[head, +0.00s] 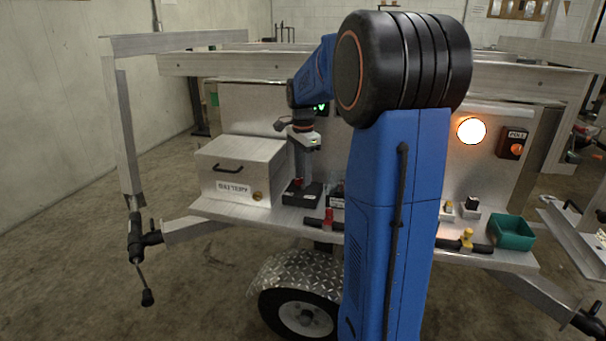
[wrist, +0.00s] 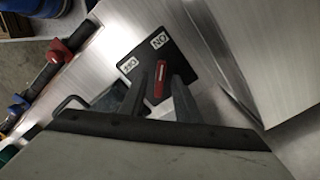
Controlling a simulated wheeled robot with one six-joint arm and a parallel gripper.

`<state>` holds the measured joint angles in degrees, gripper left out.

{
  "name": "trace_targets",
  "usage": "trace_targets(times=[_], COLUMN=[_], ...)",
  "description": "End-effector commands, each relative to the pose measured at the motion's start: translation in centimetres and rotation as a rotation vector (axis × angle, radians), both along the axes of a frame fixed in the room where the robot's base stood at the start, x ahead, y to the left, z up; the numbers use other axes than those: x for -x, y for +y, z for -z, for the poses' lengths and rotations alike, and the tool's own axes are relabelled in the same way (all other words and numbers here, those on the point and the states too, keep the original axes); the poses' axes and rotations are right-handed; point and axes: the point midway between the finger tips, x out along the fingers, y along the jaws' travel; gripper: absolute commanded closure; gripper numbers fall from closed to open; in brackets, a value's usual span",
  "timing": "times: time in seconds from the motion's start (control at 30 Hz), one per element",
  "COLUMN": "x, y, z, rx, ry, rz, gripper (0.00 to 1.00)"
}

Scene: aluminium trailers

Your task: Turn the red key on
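The red key (wrist: 158,80) stands on a black switch plate (wrist: 185,62) with white ON and OFF labels. In the wrist view its upper end points toward the ON label, with the OFF label to its left. My gripper (wrist: 159,84) reaches over the plate with one grey finger on each side of the key. Narrow gaps seem to show, so it looks open around the key; contact is not clear. In the head view the black switch box (head: 312,195) sits on the trailer shelf below my gripper (head: 299,181), and the key is very small there.
A metal battery box (head: 235,170) stands close left of the switch. A bar with a red clamp (head: 328,219) lies in front of it. A green bin (head: 512,233), a lit round lamp (head: 471,130) and a pull switch (head: 512,144) are farther right. My arm hides the middle.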

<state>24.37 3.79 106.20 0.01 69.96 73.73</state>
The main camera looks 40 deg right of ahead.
Motion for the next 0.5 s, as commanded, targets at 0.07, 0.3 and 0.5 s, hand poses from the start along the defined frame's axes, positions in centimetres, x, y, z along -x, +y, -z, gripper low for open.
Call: trace_targets(times=[0.07,0.3,0.5], x=[0.0,-0.1,-0.1], y=[0.0,0.0,0.0], z=[0.0,-1.8,-5.5], rx=[0.0,0.001,0.001], ry=[0.0,-0.002,-0.003], rz=[0.0,0.0,0.0], gripper=[0.7,0.7,0.7])
